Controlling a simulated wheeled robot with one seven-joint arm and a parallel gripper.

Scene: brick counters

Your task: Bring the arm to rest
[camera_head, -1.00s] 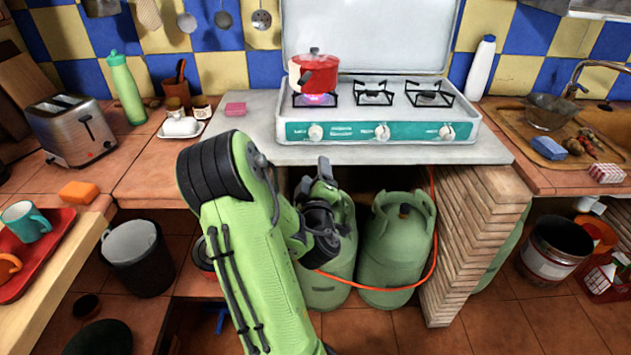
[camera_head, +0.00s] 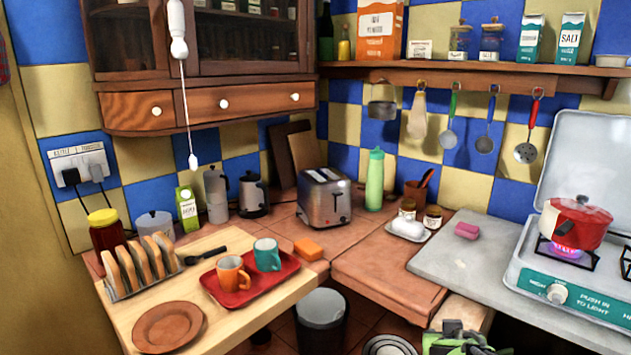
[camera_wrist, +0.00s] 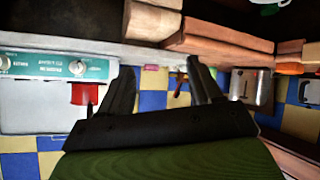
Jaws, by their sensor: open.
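My gripper (camera_wrist: 160,85) is open and empty in the wrist view, its two dark fingers apart with nothing between them up close. The counter and blue-and-yellow tiled wall lie beyond it, appearing turned in that picture. In the head view only a green and black part of my arm shows at the bottom edge, right of the middle; the fingertips cannot be made out there. The arm is low, in front of the grey counter slab (camera_head: 460,262).
A red pot (camera_head: 575,225) sits over a lit flame on the stove (camera_head: 560,280) at the right. A toaster (camera_head: 324,198), a green bottle (camera_head: 375,180) and a red tray (camera_head: 245,290) with two mugs stand on the counters. A bin (camera_head: 320,322) is on the floor.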

